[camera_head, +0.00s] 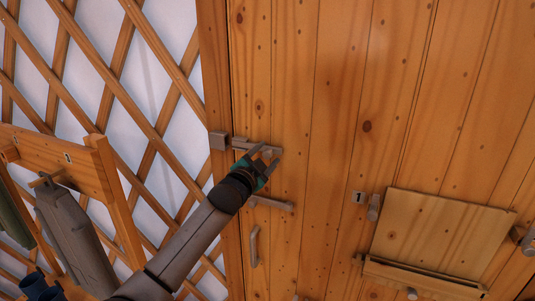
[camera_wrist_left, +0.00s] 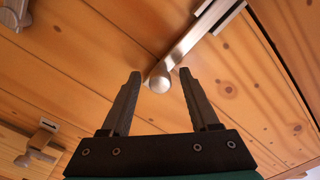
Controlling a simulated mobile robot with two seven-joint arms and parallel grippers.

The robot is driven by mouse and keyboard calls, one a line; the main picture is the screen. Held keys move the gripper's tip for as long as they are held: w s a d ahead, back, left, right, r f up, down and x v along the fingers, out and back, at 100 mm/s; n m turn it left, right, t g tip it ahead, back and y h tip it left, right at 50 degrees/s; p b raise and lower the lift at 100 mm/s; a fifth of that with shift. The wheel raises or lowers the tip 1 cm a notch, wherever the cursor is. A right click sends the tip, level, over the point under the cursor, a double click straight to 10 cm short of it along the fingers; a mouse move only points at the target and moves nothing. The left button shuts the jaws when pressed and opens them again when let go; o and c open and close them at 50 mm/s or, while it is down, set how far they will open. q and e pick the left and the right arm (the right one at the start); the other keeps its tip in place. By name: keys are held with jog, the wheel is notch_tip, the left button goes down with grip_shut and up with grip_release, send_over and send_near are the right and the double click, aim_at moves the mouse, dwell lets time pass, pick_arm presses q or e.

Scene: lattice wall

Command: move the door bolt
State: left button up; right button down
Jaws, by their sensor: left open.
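The door bolt (camera_head: 243,143) is a grey metal bar on the wooden door (camera_head: 335,110), near the door's left edge. Its left end is close to a square metal keeper (camera_head: 219,140) on the frame; whether it is inside I cannot tell. My left gripper (camera_head: 267,153) is open at the bolt's right part and hides some of it. In the left wrist view, the bolt's bar (camera_wrist_left: 197,38) runs to the upper right and its round knob (camera_wrist_left: 159,81) appears between the open fingertips (camera_wrist_left: 160,74). Contact with the knob cannot be told. My right gripper is not in view.
Below the bolt are another metal bar (camera_head: 272,203) and an upright handle (camera_head: 254,247). A wooden flap (camera_head: 440,238) with a ledge and a number plate (camera_head: 358,197) are at right. A wooden rack (camera_head: 60,160) stands left, before the lattice wall (camera_head: 110,60).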

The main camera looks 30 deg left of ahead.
pick_arm(q)
jog(key=shift+w, duration=0.45)
jog(key=shift+c, duration=0.3)
grip_shut()
dwell(0.4)
